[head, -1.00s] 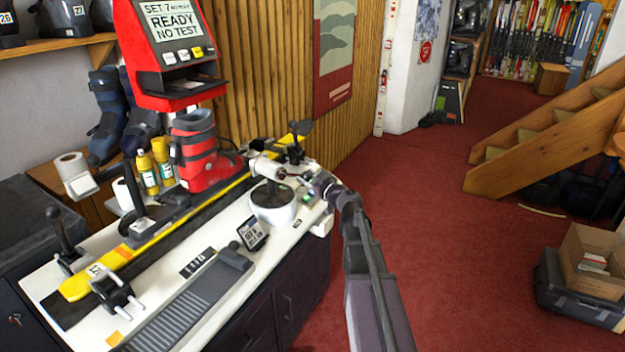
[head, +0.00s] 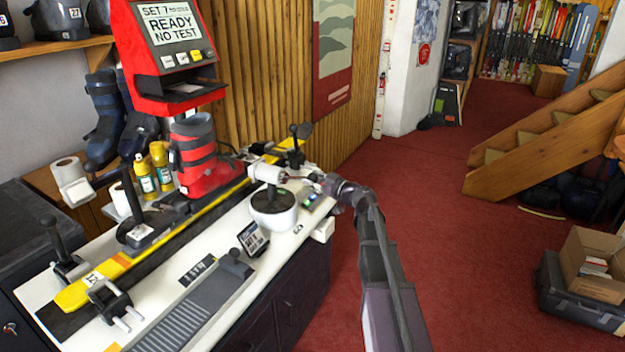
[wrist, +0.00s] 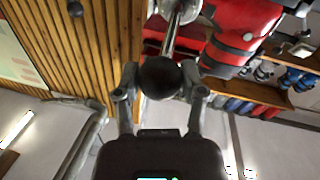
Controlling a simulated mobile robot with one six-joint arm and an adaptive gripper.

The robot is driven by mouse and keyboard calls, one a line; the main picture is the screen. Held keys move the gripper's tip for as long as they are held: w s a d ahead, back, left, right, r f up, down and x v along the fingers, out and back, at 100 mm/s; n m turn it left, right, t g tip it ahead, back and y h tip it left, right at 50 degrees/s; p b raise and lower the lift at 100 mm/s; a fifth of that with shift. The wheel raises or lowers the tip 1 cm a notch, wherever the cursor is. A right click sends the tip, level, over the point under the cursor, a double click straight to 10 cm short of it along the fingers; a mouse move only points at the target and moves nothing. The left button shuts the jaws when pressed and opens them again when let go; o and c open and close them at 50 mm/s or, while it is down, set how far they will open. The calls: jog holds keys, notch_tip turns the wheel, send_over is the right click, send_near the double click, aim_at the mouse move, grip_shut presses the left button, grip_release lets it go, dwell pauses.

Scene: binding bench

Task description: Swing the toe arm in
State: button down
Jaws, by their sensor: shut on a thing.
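The toe arm shows in the wrist view as a metal rod (wrist: 171,38) ending in a round black knob (wrist: 160,76). My gripper (wrist: 160,88) is shut on this knob, with one finger on each side of it. In the head view my gripper (head: 314,178) is at the far right edge of the bench, just right of a white cylinder (head: 265,173) above a round white housing (head: 273,212). The knob is too small to make out there. A red and grey boot (head: 200,158) stands upright on the yellow ski (head: 225,200), left of the housing.
A red tester screen (head: 170,40) rises behind the boot. Red carpet (head: 440,220) lies open to the right.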

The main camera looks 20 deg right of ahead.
jog(key=shift+c, duration=1.3)
grip_release()
jog(key=shift+w+d, duration=0.2)
jog(key=shift+w, duration=0.05)
jog(key=shift+o, duration=0.4)
jog(key=shift+s+a, duration=0.1)
jog(key=shift+s, duration=0.1)
jog(key=shift+s, duration=0.2)
jog(key=v, duration=1.1)
jog(key=shift+d, duration=0.25)
jog(key=shift+s, duration=0.1)
